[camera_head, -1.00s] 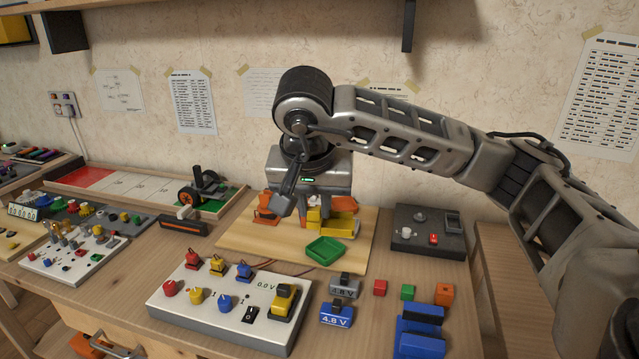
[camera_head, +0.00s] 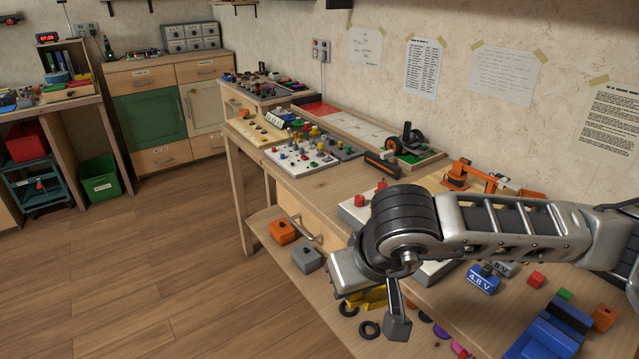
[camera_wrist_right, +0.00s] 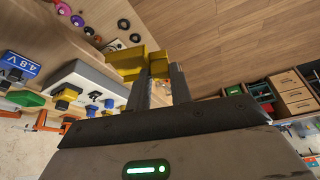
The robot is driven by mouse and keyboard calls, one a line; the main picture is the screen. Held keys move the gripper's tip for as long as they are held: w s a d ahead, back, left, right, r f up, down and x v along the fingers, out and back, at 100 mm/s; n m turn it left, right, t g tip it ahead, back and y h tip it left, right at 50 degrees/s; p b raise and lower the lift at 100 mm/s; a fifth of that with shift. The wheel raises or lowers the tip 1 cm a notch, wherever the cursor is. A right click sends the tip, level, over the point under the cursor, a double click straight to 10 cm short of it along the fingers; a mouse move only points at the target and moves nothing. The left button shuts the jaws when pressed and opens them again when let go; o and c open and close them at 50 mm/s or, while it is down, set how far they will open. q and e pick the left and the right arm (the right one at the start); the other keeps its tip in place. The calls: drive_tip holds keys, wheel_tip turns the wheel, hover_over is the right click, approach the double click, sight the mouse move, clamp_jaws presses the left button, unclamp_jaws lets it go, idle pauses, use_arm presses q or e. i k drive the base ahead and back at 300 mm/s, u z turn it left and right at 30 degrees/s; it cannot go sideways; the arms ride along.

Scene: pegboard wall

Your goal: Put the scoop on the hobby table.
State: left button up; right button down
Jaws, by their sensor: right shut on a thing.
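The yellow scoop (camera_wrist_right: 128,60) is between the two fingers of my right gripper (camera_wrist_right: 161,82) in the right wrist view. My right gripper is shut on it. In the head view, part of the yellow scoop (camera_head: 374,298) shows below the right gripper (camera_head: 362,292), in front of the workbench's front edge. My left gripper is not in view.
The workbench (camera_head: 332,190) holds control panels, a wheeled model (camera_head: 408,140) and coloured blocks. Its low shelf holds an orange block (camera_head: 283,232) and a grey one (camera_head: 307,257). Wooden floor (camera_head: 170,240) between is clear.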

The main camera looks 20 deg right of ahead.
sight(343, 185)
drive_tip(key=u, duration=0.65)
drive_tip(key=i, duration=1.55)
drive_tip(key=z, duration=1.2)
drive_tip(key=i, duration=0.3)
drive_tip(key=z, duration=0.3)
